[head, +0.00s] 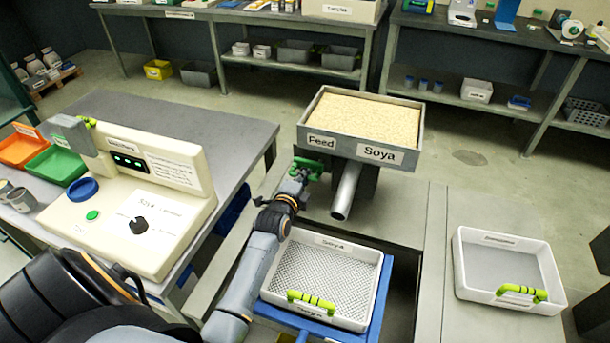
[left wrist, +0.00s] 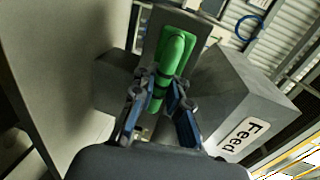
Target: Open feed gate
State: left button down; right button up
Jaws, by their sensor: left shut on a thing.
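The feed hopper (head: 314,126) is a grey box full of pale soya, with "Feed" and "Soya" labels. The green feed gate handle (head: 310,166) sticks out below the "Feed" label. My left gripper (head: 298,174) is at this handle. In the left wrist view, the fingers of my left gripper (left wrist: 160,98) are shut around the green handle (left wrist: 174,58), beside the grey box with the "Feed" label (left wrist: 243,134). The gate plate itself is hard to make out. My right gripper is not in view.
A metal spout (head: 346,190) slopes down from under the hopper. A white mesh tray (head: 352,268) with a green handle sits on a blue frame below it. Another white tray (head: 507,268) stands at right. A cream control panel (head: 150,205) stands on the left table.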

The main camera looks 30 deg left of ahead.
pick_arm(q)
jog(key=v, duration=0.1)
jog(key=p+v, duration=0.2)
jog(key=v, duration=0.1)
jog(key=shift+s+f, duration=0.15)
jog(key=shift+f, duration=0.15)
jog(key=c, duration=1.4)
grip_release()
jog(key=shift+o, duration=0.2)
jog(key=v, duration=1.2)
